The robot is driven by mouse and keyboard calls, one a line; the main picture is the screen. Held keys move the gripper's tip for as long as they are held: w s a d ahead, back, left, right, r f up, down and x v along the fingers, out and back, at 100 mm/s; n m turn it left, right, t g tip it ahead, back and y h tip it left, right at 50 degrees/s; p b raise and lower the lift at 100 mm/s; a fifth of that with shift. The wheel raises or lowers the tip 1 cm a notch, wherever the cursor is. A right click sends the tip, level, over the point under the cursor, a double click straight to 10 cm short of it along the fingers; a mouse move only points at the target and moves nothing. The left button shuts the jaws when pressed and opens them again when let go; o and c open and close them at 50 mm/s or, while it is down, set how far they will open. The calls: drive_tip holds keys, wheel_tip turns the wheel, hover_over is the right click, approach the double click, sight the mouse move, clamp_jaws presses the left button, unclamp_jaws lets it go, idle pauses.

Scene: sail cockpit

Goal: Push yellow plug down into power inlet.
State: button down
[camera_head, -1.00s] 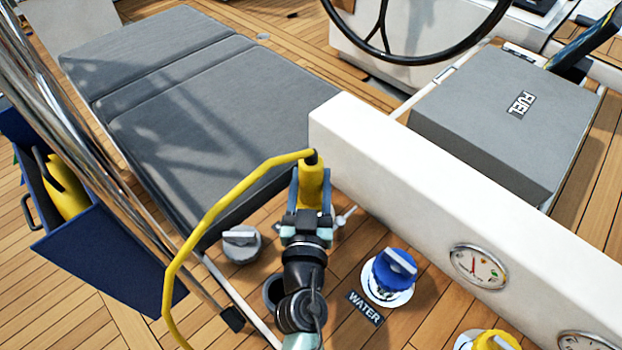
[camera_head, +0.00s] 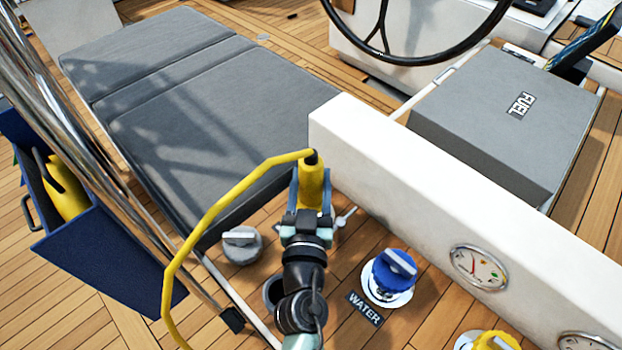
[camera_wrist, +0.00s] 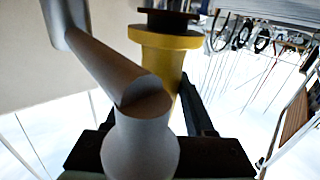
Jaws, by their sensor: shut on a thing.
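The yellow plug (camera_head: 313,188) stands roughly upright with its yellow cable leaving from the top and curving down to the left. My gripper (camera_head: 311,198) is shut on the plug, with a blue finger on each side of it. A grey metal part crosses close in front of the wrist camera.
A grey cap (camera_head: 242,245) lies left of my gripper and a blue water cap (camera_head: 394,270) right of it. A white wall (camera_head: 430,190) with gauges rises close on the right. A grey cushion (camera_head: 215,120) lies behind left. A steel rail (camera_head: 90,150) slants at left.

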drive_tip(key=shift+r+p, duration=0.35)
drive_tip(key=shift+r, duration=0.3)
drive_tip(key=shift+f+b, duration=0.9)
drive_tip(key=shift+b, duration=0.15)
idle(0.6)
drive_tip(key=shift+r, duration=0.2)
drive_tip(key=shift+r+p, duration=0.6)
drive_tip(key=shift+p, duration=0.15)
idle(0.6)
drive_tip(key=shift+f+b, duration=0.8)
drive_tip(key=shift+b, duration=0.2)
drive_tip(key=c, duration=0.5)
unclamp_jaws()
drive_tip(key=shift+c, duration=0.2)
drive_tip(key=shift+f, duration=0.1)
